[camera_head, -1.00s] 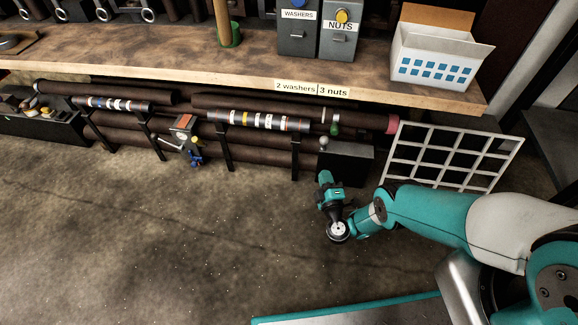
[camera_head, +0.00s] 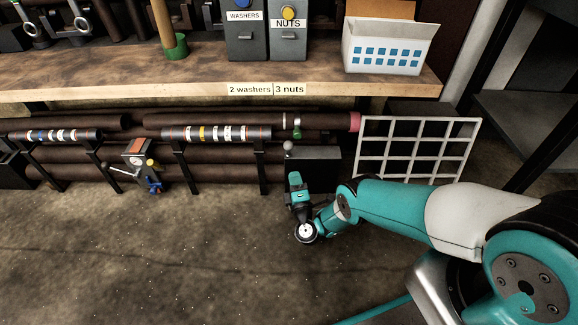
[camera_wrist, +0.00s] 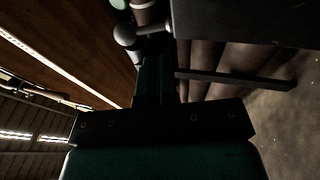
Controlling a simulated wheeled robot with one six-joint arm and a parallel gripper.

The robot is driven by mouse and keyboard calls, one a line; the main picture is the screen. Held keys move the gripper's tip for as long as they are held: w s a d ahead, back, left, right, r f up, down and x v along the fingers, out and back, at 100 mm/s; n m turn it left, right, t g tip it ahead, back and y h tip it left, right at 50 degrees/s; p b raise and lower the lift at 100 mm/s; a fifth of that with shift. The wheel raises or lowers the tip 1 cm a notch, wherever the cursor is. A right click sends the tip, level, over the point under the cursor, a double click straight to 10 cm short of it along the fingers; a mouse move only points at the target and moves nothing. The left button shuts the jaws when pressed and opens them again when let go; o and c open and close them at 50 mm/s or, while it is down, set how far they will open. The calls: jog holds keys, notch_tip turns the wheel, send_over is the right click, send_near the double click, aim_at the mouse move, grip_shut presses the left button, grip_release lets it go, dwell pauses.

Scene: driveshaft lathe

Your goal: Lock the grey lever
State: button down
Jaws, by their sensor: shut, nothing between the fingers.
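The grey lever (camera_head: 288,147) shows as a small grey ball knob at the left end of a dark box under the bench. In the wrist view the grey lever (camera_wrist: 125,34) has a round knob and a short arm running right. My gripper (camera_head: 294,178) is just below and in front of the knob in the head view. In the wrist view my gripper (camera_wrist: 155,65) is shut and empty, its dark fingers pointing toward the lever, close to it. I cannot tell whether they touch; the tips are hard to see in the dark.
The dark box (camera_head: 318,160) is right of the lever, with a white grid (camera_head: 417,150) beyond. Brown shafts (camera_head: 150,155) lie behind on black stands. The wooden bench (camera_head: 130,84) overhangs above. A second device with an orange top (camera_head: 139,147) stands left. The front floor is clear.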

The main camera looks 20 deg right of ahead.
aim_at(288, 150)
jog(key=shift+t, duration=0.3)
jog(key=r+b, duration=0.1)
jog(key=b, duration=0.2)
jog(key=w+r+b, duration=0.1)
jog(key=r+b, duration=0.1)
jog(key=b, duration=0.2)
jog(key=w+r+b, duration=0.1)
jog(key=b, duration=0.2)
jog(key=shift+w+a+r, duration=0.2)
jog(key=shift+r, duration=0.15)
jog(key=b, duration=0.2)
jog(key=shift+r+b, duration=0.15)
jog(key=shift+b, duration=0.15)
jog(key=shift+w+d+r+b, duration=0.1)
jog(key=shift+w+r+b, duration=0.25)
jog(key=shift+w, duration=0.15)
jog(key=shift+w+d+r+b, duration=0.1)
jog(key=shift+w+r+b, duration=0.15)
jog(key=shift+w+b, duration=0.15)
